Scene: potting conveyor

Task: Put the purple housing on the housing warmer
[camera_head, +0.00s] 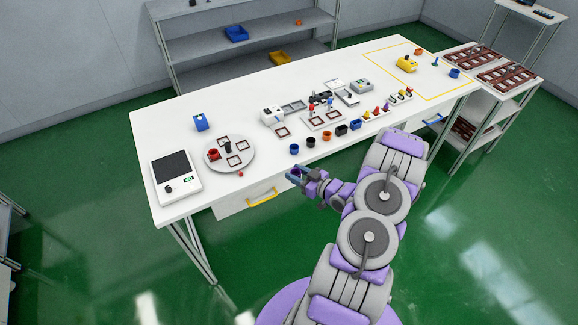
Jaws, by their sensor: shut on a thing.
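My gripper (296,174) is in front of the table's front edge, above the floor, with its fingers pointing left. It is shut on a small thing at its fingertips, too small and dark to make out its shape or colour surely. No purple housing can be picked out on the table. A white device with a dark flat plate and a small green display (176,178) sits at the table's left end; it looks like the housing warmer. It is left of my gripper and well apart from it. Its plate looks bare.
A round grey turntable (248,158) with square frames stands right of the plate device. A yellow drawer handle (262,197) sticks out in front.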

